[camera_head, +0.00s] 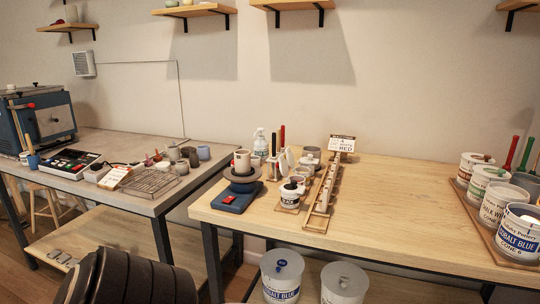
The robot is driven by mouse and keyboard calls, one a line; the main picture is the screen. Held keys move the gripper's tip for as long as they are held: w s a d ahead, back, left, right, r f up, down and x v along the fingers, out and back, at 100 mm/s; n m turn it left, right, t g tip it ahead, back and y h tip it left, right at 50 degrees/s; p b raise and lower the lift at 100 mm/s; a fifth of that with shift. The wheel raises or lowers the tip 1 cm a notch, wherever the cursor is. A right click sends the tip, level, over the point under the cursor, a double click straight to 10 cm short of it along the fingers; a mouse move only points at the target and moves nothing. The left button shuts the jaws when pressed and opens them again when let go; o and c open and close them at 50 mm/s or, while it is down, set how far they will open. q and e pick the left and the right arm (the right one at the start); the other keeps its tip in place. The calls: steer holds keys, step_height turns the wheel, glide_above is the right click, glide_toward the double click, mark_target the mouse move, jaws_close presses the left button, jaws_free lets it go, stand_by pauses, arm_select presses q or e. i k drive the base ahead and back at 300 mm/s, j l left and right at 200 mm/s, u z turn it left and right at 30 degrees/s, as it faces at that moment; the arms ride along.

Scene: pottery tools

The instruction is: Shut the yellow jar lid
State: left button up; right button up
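I cannot make out a jar or lid that is clearly yellow in this view. Labelled white glaze jars stand in a tray (465,207) at the right end of the wooden table, among them a cobalt blue jar (518,236) at the front. A smaller white jar (290,197) with a dark top stands mid-table on a small board. From here I cannot tell which lids are open or shut. Neither of my grippers is in view.
The wooden table (410,210) is clear between the sample rack (322,200) and the right tray. A blue scale (236,196) stands at its left end. A grey table (155,203) with tools and a blue kiln (42,118) is at left. Buckets (281,277) stand below.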

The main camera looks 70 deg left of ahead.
mark_target(289, 156)
steer(key=k+j+u, duration=0.1)
steer(key=j+u, duration=0.15)
steer(key=j, duration=0.5)
steer(key=j+u, duration=0.3)
steer(key=j, duration=0.4)
steer(key=k+j+u, duration=0.3)
steer(key=k+j, duration=0.15)
steer(key=j, duration=0.2)
